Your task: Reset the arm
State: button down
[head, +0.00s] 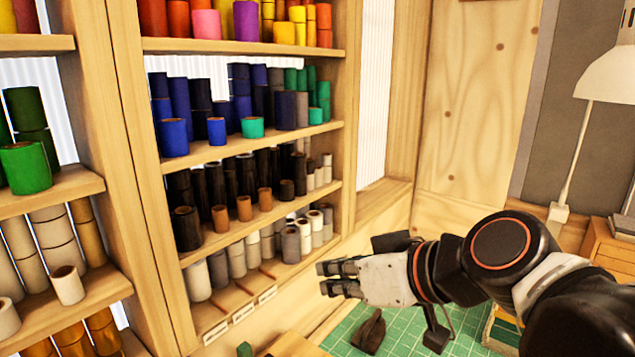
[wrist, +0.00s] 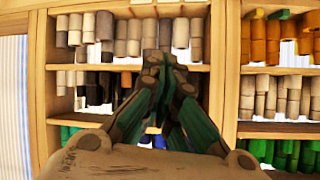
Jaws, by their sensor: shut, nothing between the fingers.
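My gripper (head: 326,278) is shut and empty in the head view. It is held out level to the left, in front of the right end of the lowest visible part of the middle shelf unit. In the wrist view its fingers (wrist: 163,65) come together at the centre, facing the shelves, with no roll between them. My arm reaches in from the lower right of the head view. The wrist itself hides part of the floor behind it.
Wooden shelves (head: 245,147) hold foil rolls sorted by colour, including blue rolls (head: 174,138) and grey rolls (head: 290,245). A green roll (head: 25,168) stands on the left unit. A white lamp (head: 608,75) is at the right.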

jog(key=s+d+f+m+h+b, duration=0.2)
jog(key=d+f+b, duration=0.2)
jog(key=f, duration=0.6)
jog(key=s+d+f+m+g+h+b, duration=0.1)
jog(key=d+f+b, duration=0.4)
jog(key=f, duration=0.6)
jog(key=s+d+f+m+h+b, duration=0.2)
jog(key=d+f+h+b, duration=0.3)
jog(key=d+f, duration=0.3)
notch_tip(320, 180, down, 2)
jog(key=shift+s+d+f+m, duration=0.25)
jog(key=shift+s+m, duration=0.1)
jog(key=shift+m, duration=0.35)
